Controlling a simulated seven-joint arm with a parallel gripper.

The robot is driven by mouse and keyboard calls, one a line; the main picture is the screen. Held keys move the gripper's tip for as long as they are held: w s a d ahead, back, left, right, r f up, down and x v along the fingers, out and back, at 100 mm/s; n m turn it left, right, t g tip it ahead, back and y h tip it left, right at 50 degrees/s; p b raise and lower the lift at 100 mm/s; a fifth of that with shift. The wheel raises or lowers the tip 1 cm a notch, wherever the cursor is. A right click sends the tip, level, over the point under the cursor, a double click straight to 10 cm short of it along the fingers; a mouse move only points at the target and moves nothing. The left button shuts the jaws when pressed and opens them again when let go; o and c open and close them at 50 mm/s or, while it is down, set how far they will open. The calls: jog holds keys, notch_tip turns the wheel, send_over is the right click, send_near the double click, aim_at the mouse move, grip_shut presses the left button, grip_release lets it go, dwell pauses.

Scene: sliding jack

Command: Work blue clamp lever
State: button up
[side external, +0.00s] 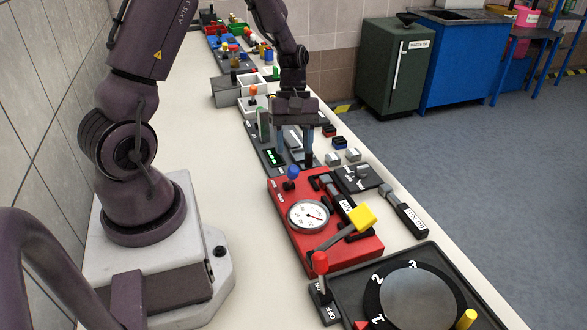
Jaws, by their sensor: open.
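My gripper (295,154) is open, pointing down, with its two fingers apart over the grey panel behind the red unit. A small lever with a round blue knob (293,172) stands on the back left of the red unit (291,233), behind the white dial gauge (308,215). In the picture the knob is just below my fingertips; I cannot tell whether they touch it. No other blue lever is clear near the gripper. Nothing is visibly held between the fingers, though the view there is small.
A yellow-ended lever (362,217) rises from the red unit's right side. A red-knobbed lever (320,262) and a black dial tray (440,262) stand in front. Small blocks (353,154) lie right of the gripper. Bare table (240,190) is free on the left.

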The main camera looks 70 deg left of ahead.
aim_at(293, 166)
jog(key=x, duration=0.6)
grip_shut()
